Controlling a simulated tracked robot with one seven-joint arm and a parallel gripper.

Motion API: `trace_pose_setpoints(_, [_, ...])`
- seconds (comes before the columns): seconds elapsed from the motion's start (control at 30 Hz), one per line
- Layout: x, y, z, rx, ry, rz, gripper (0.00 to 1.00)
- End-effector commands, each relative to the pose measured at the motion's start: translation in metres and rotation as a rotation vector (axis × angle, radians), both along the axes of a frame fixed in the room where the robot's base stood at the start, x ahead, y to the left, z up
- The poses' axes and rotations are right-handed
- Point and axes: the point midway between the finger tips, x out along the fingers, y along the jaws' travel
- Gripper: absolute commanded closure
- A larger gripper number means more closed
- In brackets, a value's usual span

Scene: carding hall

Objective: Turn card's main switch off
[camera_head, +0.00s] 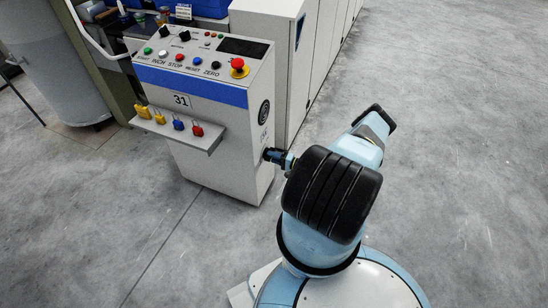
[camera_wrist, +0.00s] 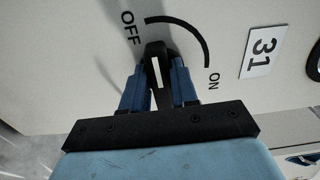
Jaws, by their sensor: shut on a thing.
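The card's main switch (camera_wrist: 155,62) is a black handle with a white line, on the cabinet's side panel. In the wrist view OFF is printed at upper left and ON at right, joined by a black arc. The white line points up and slightly left, towards the OFF end of the arc. My gripper (camera_wrist: 157,88) has its blue fingers shut on the handle, one on each side. In the head view my gripper (camera_head: 277,157) meets the lower right side of the white cabinet (camera_head: 233,170); the switch is mostly hidden there.
The cabinet's top carries several coloured buttons and a red emergency stop (camera_head: 239,64). A shelf (camera_head: 207,143) with several coloured padlocks juts from its front. A plate marked 31 (camera_wrist: 262,52) is beside the switch. Open concrete floor lies to the right.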

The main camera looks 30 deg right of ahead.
Motion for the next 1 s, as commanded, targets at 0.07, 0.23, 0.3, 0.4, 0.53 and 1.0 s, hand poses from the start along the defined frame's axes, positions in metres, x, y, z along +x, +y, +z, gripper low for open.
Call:
trace_pose_setpoints(0.07, [-0.001,0.003,-0.002,-0.001,0.004,0.003,1.0])
trace_pose_setpoints(0.23, [-0.001,0.003,-0.003,-0.001,0.006,0.004,0.66])
trace_pose_setpoints(0.3, [-0.001,0.003,-0.002,0.0,0.005,0.004,0.59])
trace_pose_setpoints(0.4, [-0.001,0.002,-0.002,0.0,0.004,0.003,0.51])
trace_pose_setpoints(0.53, [-0.001,0.002,-0.001,0.0,0.003,0.002,0.51])
trace_pose_setpoints(1.0, [-0.037,-0.029,-0.002,0.0,0.004,0.0,0.51])
